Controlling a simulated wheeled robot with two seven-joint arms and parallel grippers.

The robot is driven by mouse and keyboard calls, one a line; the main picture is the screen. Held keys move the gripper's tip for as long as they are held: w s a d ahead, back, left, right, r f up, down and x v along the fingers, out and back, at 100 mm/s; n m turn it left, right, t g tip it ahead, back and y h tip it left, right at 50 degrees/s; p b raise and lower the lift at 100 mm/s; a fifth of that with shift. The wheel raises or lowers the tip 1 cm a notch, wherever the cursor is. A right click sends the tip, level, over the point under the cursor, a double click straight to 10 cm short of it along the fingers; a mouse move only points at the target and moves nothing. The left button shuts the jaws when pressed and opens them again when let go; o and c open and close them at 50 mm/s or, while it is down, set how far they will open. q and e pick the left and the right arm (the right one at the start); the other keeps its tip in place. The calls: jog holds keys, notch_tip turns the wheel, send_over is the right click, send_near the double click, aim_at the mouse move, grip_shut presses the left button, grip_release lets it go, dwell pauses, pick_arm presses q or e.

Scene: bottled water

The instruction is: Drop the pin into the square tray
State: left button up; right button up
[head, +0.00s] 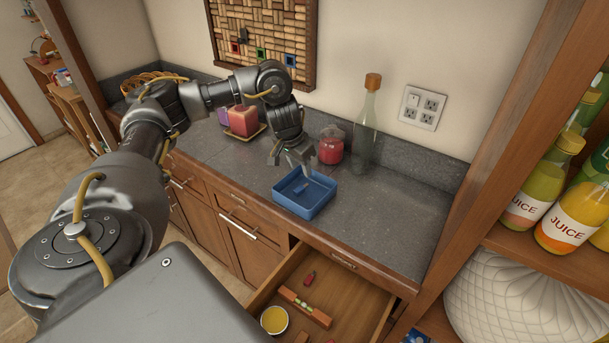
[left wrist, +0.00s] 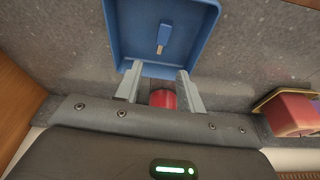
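The square blue tray (head: 322,205) sits on the grey counter; its wall also shows in the left wrist view (left wrist: 113,35). A small blue piece with a paler end lies inside it, in the head view (head: 301,188) and the left wrist view (left wrist: 162,38); it looks like the pin, though it is too small to be sure. My left gripper (head: 291,162) hangs above the tray's back edge. In the left wrist view its fingers (left wrist: 159,84) are spread wide with nothing held between them. My right gripper is not in view.
A red jar (head: 331,146) and a corked glass bottle (head: 366,127) stand behind the tray. A pink candle (head: 243,121) is to the left. An open drawer (head: 350,298) is below. A cork board (head: 262,30) hangs above. Juice bottles (head: 566,225) stand right.

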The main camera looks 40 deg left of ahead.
pick_arm(q)
jog(key=p+v, duration=0.3)
jog(key=v, duration=0.8)
jog(key=shift+w+p, duration=0.1)
jog(key=shift+p, duration=0.25)
jog(key=shift+f, duration=0.15)
dwell(0.3)
